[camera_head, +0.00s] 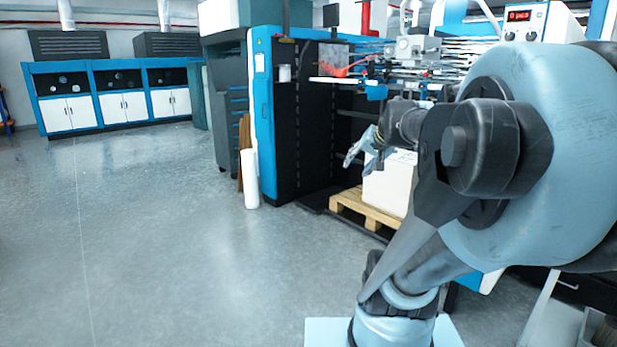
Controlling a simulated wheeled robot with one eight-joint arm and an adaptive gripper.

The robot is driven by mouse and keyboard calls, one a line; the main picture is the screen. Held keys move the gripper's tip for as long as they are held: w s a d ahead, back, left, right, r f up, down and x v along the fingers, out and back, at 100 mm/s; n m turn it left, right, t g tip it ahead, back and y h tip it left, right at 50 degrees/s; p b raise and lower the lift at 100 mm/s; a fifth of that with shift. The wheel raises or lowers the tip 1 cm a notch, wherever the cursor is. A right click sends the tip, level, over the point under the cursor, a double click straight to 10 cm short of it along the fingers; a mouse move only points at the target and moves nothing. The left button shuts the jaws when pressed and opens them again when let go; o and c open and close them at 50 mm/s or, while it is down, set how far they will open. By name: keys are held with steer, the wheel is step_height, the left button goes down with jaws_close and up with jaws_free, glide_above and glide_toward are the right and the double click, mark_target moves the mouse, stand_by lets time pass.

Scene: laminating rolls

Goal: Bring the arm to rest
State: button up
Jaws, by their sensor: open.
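My gripper (359,149) is in view right of the middle, at the end of my bent arm. It appears empty, with its fingers apart and pointing down and to the left. My arm is folded and fills much of the right side of the view. The gripper shows in front of the dark opening of a large blue and black machine (262,120). I cannot tell how far it is from the machine.
A white roll (250,180) stands upright by the machine's corner. A wooden pallet (352,209) bears a white stack (388,190), partly hidden by my arm. Blue cabinets (88,122) line the far left wall. The grey floor (150,240) at left is clear.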

steer(key=s+d+f+n+g+h, duration=0.1)
steer(key=s+f+g, duration=0.2)
steer(key=s+f, duration=0.6)
steer(key=s+d+f+n+g+h, duration=0.2)
steer(key=s+f+g, duration=0.1)
steer(key=s+f, duration=0.7)
steer(key=shift+s+f+n, duration=0.2)
steer(key=shift+s+n, duration=0.05)
steer(key=shift+n, duration=0.05)
steer(key=shift+d, duration=0.1)
